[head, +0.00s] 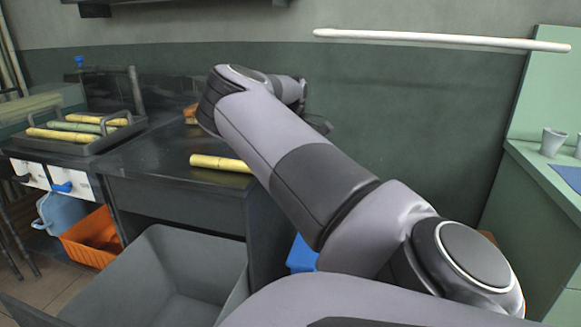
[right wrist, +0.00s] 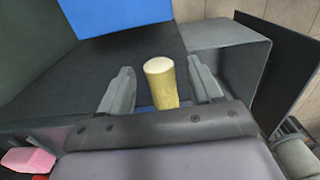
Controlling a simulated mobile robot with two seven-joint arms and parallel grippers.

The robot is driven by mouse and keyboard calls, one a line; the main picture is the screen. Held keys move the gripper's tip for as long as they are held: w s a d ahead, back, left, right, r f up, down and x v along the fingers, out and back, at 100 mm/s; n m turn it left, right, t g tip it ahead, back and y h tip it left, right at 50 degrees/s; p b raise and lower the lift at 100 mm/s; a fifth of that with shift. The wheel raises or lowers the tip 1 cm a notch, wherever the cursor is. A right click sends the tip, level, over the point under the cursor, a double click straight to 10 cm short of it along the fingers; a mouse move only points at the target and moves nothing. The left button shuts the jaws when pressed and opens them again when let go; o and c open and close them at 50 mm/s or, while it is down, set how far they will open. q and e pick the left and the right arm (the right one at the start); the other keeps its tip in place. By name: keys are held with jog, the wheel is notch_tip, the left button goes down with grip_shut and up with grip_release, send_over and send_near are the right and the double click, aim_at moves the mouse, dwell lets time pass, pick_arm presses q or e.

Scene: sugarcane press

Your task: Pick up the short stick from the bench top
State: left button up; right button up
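A short yellow stick (head: 221,163) lies on the dark bench top (head: 150,160) near its front edge, its right end hidden behind my right arm. In the right wrist view a yellow stick (right wrist: 161,82), seemingly the same one, shows between the fingers of my right gripper (right wrist: 162,88). The fingers are open, with a gap on each side of the stick. In the head view my right arm hides most of this gripper. My left gripper is not in view.
A tray (head: 88,142) with several longer sticks stands at the left. A grey bin (head: 165,245) stands in front of the bench, with an orange crate (head: 88,240) beside it. A white bar (head: 440,39) crosses the upper right. A green counter (head: 540,175) with cups stands at right.

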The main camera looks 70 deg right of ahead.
notch_tip(320, 180, up, 7)
jog(key=shift+r+p, duration=0.1)
jog(key=shift+p, duration=0.5)
